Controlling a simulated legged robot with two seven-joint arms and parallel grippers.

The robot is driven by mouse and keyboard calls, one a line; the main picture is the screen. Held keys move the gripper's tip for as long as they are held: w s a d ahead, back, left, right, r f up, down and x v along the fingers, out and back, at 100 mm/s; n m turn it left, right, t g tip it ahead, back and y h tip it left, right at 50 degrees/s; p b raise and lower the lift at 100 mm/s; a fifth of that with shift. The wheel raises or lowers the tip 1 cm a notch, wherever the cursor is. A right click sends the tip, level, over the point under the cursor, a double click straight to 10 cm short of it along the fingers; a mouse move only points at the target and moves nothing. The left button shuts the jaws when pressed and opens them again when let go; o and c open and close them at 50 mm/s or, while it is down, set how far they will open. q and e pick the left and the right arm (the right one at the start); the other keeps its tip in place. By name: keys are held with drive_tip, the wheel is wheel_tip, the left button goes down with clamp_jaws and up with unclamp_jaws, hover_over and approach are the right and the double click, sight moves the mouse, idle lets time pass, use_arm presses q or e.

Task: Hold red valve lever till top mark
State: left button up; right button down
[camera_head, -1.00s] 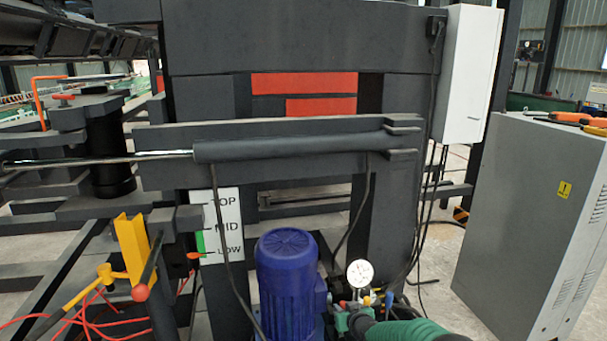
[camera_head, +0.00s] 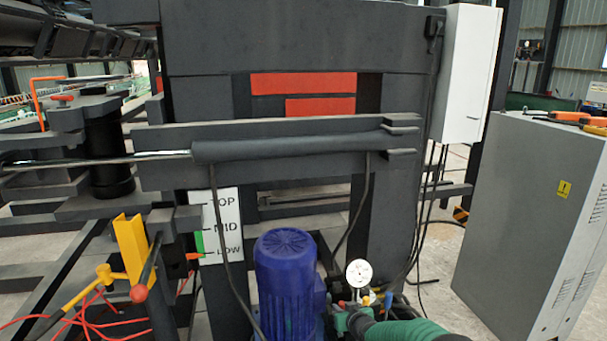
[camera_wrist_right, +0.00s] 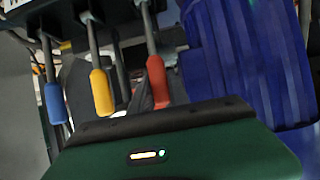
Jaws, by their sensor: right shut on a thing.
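The red valve lever (camera_wrist_right: 157,80) hangs at the right of a row with a yellow lever (camera_wrist_right: 102,92) and a blue lever (camera_wrist_right: 56,103) in the right wrist view. My right gripper (camera_wrist_right: 148,92) is shut on the red lever; its fingers are mostly hidden. In the head view the right gripper (camera_head: 356,316) is at the small valve block, beside the gauge, with the red lever (camera_head: 342,304) small there. The white mark board (camera_head: 224,222) reads TOP, MID, LOW. Its orange-red pointer (camera_head: 195,256) is by LOW. My left gripper is not in view.
A blue motor (camera_head: 287,285) stands left of the valve block. A round gauge (camera_head: 359,272) rises just behind the levers. A grey cabinet (camera_head: 520,220) with tools on top is at right. A yellow bracket (camera_head: 131,249) and red cables are at left.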

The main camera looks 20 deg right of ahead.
drive_tip(key=shift+d, duration=0.1)
idle(0.5)
drive_tip(key=shift+s+f+b, duration=0.1)
drive_tip(key=shift+s+b, duration=0.1)
drive_tip(key=shift+b, duration=0.15)
drive_tip(key=shift+s+t, duration=0.2)
drive_tip(key=shift+t, duration=0.2)
drive_tip(key=shift+r, duration=0.2)
drive_tip(key=shift+s+t+b, duration=0.55)
drive_tip(key=shift+t+b, duration=0.05)
drive_tip(key=shift+b, duration=0.1)
drive_tip(key=shift+f, duration=0.1)
